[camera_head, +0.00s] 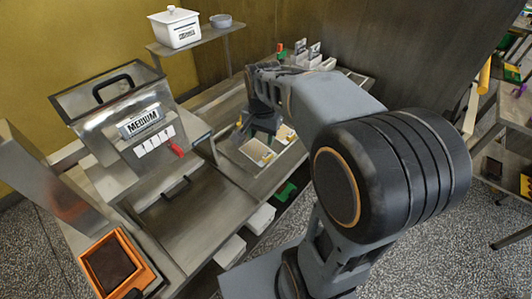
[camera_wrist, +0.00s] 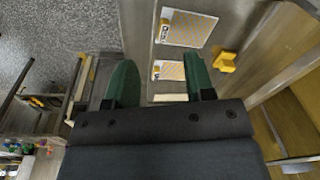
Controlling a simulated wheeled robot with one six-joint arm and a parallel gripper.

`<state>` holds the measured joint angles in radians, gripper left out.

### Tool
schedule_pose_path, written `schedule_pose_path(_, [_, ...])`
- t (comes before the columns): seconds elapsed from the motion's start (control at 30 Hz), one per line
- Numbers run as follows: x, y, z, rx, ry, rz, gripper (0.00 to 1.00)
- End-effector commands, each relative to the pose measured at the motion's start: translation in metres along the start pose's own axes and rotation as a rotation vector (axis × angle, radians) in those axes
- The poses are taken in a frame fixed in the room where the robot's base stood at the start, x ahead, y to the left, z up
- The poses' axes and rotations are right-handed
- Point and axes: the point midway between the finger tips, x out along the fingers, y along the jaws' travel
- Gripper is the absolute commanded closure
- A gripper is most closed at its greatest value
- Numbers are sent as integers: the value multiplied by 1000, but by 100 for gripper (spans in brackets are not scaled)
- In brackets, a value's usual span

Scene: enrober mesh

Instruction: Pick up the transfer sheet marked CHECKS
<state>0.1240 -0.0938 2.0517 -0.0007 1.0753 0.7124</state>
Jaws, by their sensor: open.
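Two pale sheets with yellowish patterns and dark labels lie on a grey metal surface. In the wrist view, one sheet (camera_wrist: 187,29) is farther off and the other sheet (camera_wrist: 168,70) is nearer, just beyond my fingers. The label lettering is too small to read, so I cannot tell which says CHECKS. A pale strip between my fingers may be part of another sheet. My gripper (camera_wrist: 160,80) is open, its two green fingers apart with nothing held. In the head view, sheets show beside my wrist (camera_head: 257,152), and my arm hides part of that area.
A yellow block (camera_wrist: 224,61) sits on the surface beside the sheets. A steel hopper marked MEDIUM (camera_head: 140,125) stands to the left in the head view. A white tub (camera_head: 176,28) is on a raised shelf. An orange tray (camera_head: 117,265) is at lower left.

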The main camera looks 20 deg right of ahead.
Motion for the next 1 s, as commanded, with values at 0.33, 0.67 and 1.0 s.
schedule_pose_path(0.33, [36, -8, -50, 379, -69, 86, 51])
schedule_pose_path(0.67, [92, -5, -47, 393, -70, 89, 51])
schedule_pose_path(1.0, [115, -3, -45, 391, -69, 87, 51])
